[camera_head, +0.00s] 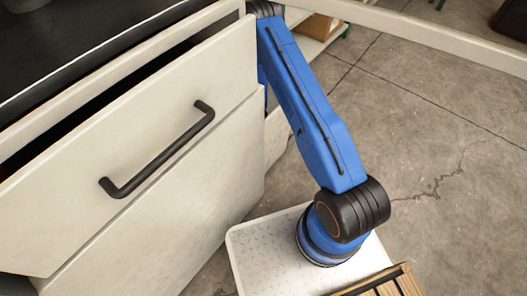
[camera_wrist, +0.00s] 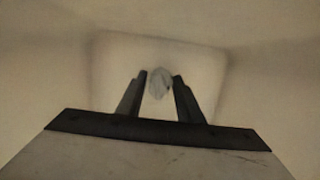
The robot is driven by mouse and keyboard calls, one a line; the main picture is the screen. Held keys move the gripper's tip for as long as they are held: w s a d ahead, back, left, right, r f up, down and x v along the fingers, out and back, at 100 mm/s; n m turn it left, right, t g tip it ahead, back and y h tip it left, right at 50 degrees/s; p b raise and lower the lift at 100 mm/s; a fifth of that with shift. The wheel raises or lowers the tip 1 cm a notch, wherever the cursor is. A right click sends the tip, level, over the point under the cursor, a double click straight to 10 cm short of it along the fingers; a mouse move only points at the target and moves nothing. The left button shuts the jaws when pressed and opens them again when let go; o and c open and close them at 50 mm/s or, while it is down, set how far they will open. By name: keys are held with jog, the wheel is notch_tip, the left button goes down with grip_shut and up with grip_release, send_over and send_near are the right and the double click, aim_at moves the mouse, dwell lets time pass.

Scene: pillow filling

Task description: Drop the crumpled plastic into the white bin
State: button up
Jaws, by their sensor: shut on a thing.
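In the wrist view, my gripper (camera_wrist: 159,80) points down with its two dark fingers a little apart, shut on a small, pale grey piece of crumpled plastic (camera_wrist: 159,86) between the fingertips. Around and below it are the pale inner walls of what looks like the white bin (camera_wrist: 265,70), with a lighter rounded-square floor at the centre. I cannot tell how far the plastic is above that floor. In the head view, my blue arm reaches down past the cabinet, and my gripper and the plastic are hidden; I cannot make out the bin there for certain.
A white cabinet (camera_head: 215,75) with a black bar handle (camera_head: 160,155) stands at the left, its top drawer slightly open. A slatted wooden item (camera_head: 385,284) is at the bottom edge. Grey floor (camera_head: 450,130) lies clear at the right. A shelf (camera_head: 310,40) stands behind.

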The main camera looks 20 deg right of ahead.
jog(key=shift+f, duration=0.3)
jog(key=o, duration=1.1)
notch_tip(320, 180, up, 13)
jog(key=w+a, duration=0.1)
jog(key=shift+w, duration=0.35)
